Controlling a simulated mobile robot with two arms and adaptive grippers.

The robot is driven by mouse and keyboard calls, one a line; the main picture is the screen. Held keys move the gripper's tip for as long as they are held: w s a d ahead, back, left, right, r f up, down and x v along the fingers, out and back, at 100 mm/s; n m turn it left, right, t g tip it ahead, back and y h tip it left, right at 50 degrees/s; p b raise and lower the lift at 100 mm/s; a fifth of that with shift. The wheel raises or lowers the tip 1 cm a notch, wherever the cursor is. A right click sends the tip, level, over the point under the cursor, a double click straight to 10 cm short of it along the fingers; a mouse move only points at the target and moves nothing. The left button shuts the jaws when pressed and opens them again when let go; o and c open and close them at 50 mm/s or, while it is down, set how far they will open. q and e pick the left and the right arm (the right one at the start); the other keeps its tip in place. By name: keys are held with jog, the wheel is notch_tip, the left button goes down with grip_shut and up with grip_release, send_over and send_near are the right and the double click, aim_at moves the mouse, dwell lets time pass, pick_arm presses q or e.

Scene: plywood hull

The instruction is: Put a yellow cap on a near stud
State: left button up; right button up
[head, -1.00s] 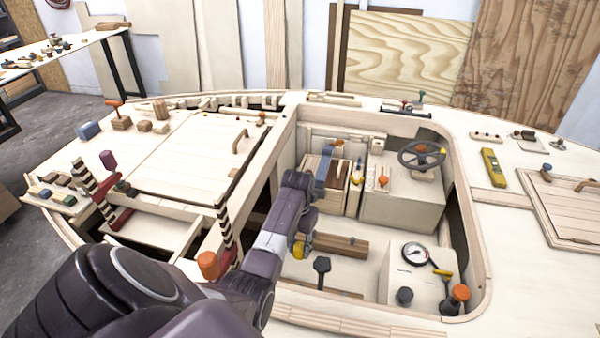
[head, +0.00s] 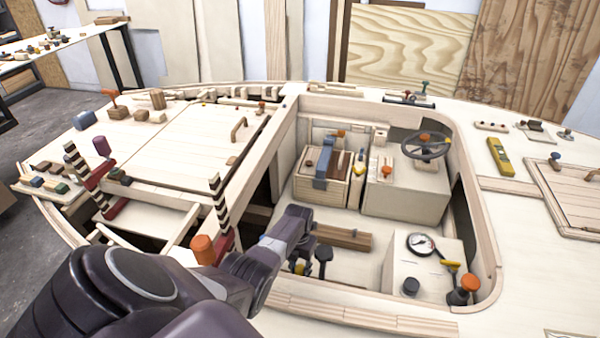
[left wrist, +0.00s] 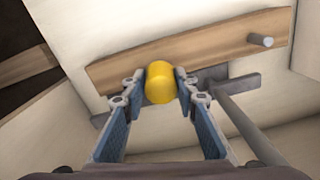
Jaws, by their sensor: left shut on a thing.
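My left gripper (left wrist: 160,84) is shut on a yellow cap (left wrist: 161,81), pinched between its fingertips. In the left wrist view the cap covers part of a brown wooden plank (left wrist: 215,48). One bare grey stud (left wrist: 262,40) stands out near the plank's right end. Whether another stud lies behind the cap is hidden, and I cannot tell if the cap touches the plank. In the head view my left gripper (head: 299,266) is low in the cockpit, in front of the brown plank (head: 343,237), and my arm hides much of it. My right gripper is not in view.
A dark lever (head: 323,258) stands right beside the gripper; its grey rod (left wrist: 235,115) passes close to the right finger. A box with a gauge (head: 421,243) is to the right. An orange-topped post (head: 203,250) stands left of the arm. The cockpit floor (head: 370,215) behind is clear.

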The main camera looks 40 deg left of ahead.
aim_at(299, 267)
pick_arm(q)
jog(key=shift+f+b, duration=1.25)
jog(key=shift+f, duration=0.95)
jog(key=shift+f, duration=0.2)
jog(key=o, duration=0.9)
jog(key=shift+o, duration=0.2)
jog(key=shift+r, duration=0.1)
jog(key=shift+r+p, duration=0.35)
jog(key=shift+r, duration=0.15)
notch_tip(299, 267, up, 10)
jog(key=p, duration=0.5)
jog(key=shift+a, duration=0.1)
jog(key=shift+r, duration=0.65)
